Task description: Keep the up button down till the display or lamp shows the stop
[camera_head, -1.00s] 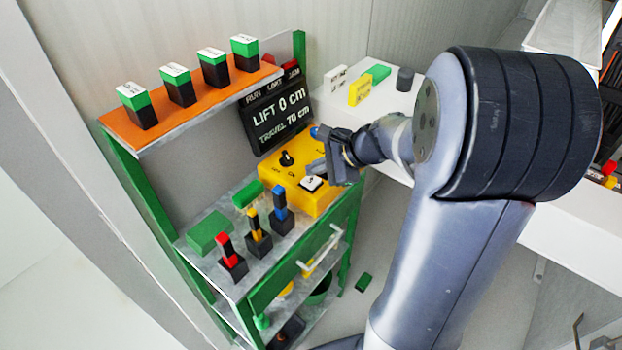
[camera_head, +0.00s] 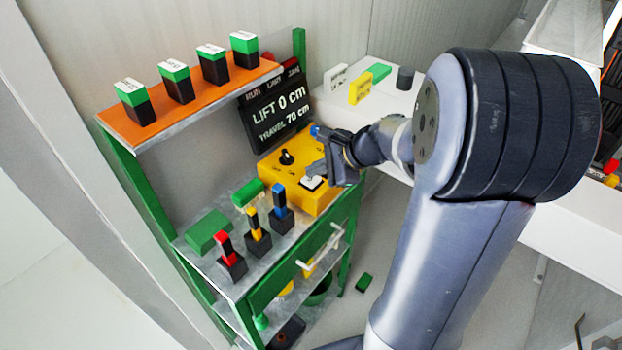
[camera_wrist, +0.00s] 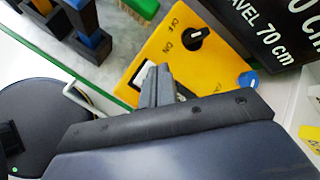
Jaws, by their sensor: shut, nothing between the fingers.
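The yellow control box (camera_head: 300,192) stands on the green-framed bench. It carries a black OFF/ON knob (camera_head: 286,158) and a white button (camera_head: 312,183); the button's label is not readable. My gripper (camera_head: 318,170) is shut and empty, its fingertips at the white button. In the wrist view the fingertips (camera_wrist: 156,80) partly cover the button (camera_wrist: 142,76); I cannot tell whether they touch it or press it down. The black display (camera_head: 278,112) reads LIFT 0 cm, TRAVEL 70 cm. Lamp labels run along its top; a red lamp (camera_head: 291,66) is partly hidden by the shelf.
Black-and-green blocks (camera_head: 175,82) stand on the orange shelf (camera_head: 190,108). Red, yellow and blue-topped levers (camera_head: 257,238) stand left of the box. A blue cap (camera_wrist: 247,79) is at the box's far edge. White, yellow and green blocks (camera_head: 360,88) sit on the white table behind.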

